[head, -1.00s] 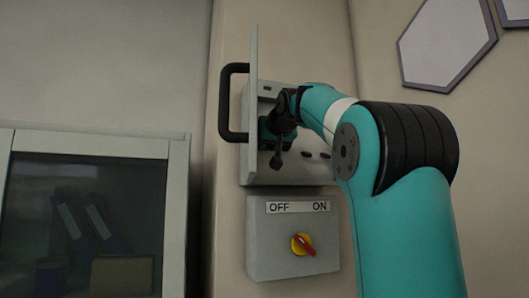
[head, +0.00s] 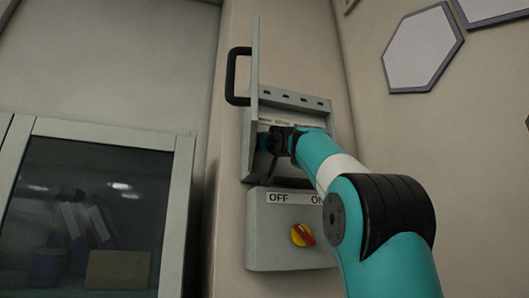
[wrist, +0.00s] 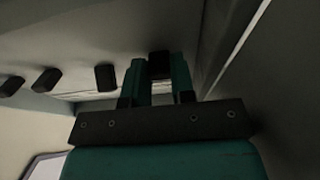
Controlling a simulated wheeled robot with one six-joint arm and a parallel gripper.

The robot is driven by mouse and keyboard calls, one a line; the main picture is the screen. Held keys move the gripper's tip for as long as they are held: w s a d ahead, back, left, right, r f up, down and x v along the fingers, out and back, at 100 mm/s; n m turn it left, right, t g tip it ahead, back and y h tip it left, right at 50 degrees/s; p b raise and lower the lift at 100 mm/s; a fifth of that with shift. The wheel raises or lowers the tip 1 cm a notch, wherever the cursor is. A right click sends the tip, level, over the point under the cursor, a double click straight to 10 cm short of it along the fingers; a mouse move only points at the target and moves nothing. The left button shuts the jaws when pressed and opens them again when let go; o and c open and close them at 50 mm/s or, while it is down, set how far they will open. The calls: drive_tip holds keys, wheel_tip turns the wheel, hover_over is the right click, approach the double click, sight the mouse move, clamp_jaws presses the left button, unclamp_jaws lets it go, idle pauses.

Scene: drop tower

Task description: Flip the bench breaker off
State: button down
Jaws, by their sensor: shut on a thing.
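An open grey breaker box (head: 292,101) hangs on the wall, its door (head: 254,60) swung out at the left. My gripper (head: 268,142) is inside the box near the door side, with its tip partly hidden in the head view. In the wrist view my gripper's teal fingers (wrist: 160,80) are shut on a black breaker lever (wrist: 160,63), the one nearest the door panel. Several other black levers (wrist: 105,77) stand in a row to its left. The labels inside the box are too small to read, so I cannot tell which lever is marked bench.
Below the box is a switch box (head: 275,258) labelled OFF and ON with a red and yellow rotary knob (head: 302,235). A black handle (head: 234,76) sticks out from the door. A glass-front cabinet (head: 100,205) stands at the left.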

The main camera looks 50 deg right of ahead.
drive_tip(key=shift+w, duration=0.1)
idle(0.3)
drive_tip(key=c, duration=1.2)
unclamp_jaws()
drive_tip(key=shift+w, duration=0.1)
drive_tip(key=shift+c, duration=0.2)
drive_tip(key=b+v, duration=0.8)
drive_tip(key=v, duration=0.9)
drive_tip(key=shift+s+f, duration=0.15)
drive_tip(key=shift+s, duration=0.15)
